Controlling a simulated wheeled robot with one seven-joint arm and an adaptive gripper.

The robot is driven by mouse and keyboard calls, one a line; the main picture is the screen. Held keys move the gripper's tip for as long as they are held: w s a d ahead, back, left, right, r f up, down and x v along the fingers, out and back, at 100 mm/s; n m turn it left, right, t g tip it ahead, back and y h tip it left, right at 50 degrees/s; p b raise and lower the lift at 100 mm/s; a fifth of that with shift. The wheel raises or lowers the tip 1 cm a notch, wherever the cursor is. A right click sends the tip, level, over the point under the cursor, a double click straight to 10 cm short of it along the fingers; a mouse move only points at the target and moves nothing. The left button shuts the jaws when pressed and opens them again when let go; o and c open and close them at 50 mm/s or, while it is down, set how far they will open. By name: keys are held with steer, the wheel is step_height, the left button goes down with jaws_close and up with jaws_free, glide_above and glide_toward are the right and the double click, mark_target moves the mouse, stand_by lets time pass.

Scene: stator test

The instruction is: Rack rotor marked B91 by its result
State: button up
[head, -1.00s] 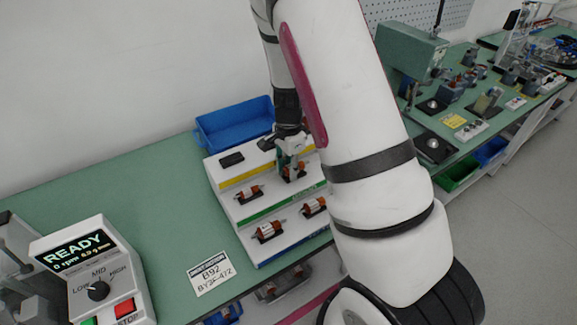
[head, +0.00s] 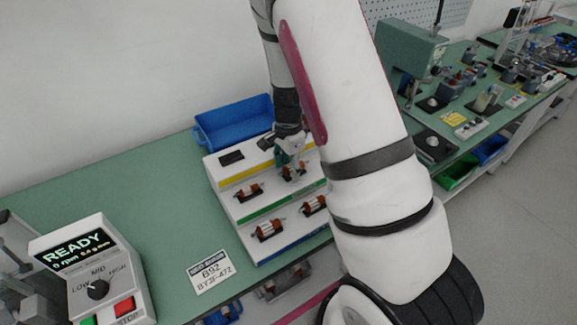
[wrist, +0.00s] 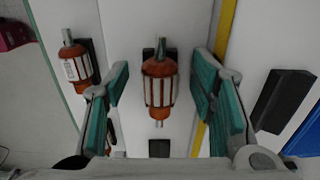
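In the head view, my gripper (head: 289,158) is over the upper right part of a white stepped rack (head: 225,178). A rotor (head: 293,171) sits on the step beneath it. In the wrist view, my gripper (wrist: 161,68) is open, with green pads on both sides of an orange-ended rotor (wrist: 160,85) and a gap on each side. Another rotor (wrist: 76,62) with a white label lies to the left. More rotors sit on the rack: upper left (head: 249,191), lower left (head: 268,230) and lower right (head: 314,204). I cannot read B91 on any rotor.
A blue bin (head: 235,124) stands behind the rack. A test box (head: 95,270) at the lower left shows READY and 0 rpm. A card (head: 211,272) reading B92 lies on the green bench (head: 150,190).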

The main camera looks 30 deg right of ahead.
step_height(320, 180, up, 12)
stand_by(0.7)
stand_by(0.4)
steer(key=s+a+r+n+t+y, duration=0.1)
steer(key=s+a+r+n, duration=0.35)
steer(key=r, duration=0.25)
steer(key=s+a+r+n+t, duration=0.2)
steer(key=s+a+r+n, duration=0.25)
steer(key=r, duration=0.25)
steer(key=s+a+r+n+t, duration=0.1)
steer(key=s+r+n, duration=0.2)
steer(key=s, duration=0.3)
steer(key=s+a+r+n+t+h, duration=0.1)
steer(key=s+a+r+n, duration=0.1)
steer(key=s+n, duration=0.3)
steer(key=shift+s+r+n, duration=0.4)
steer(key=shift+r+n, duration=0.05)
steer(key=shift+n, duration=0.05)
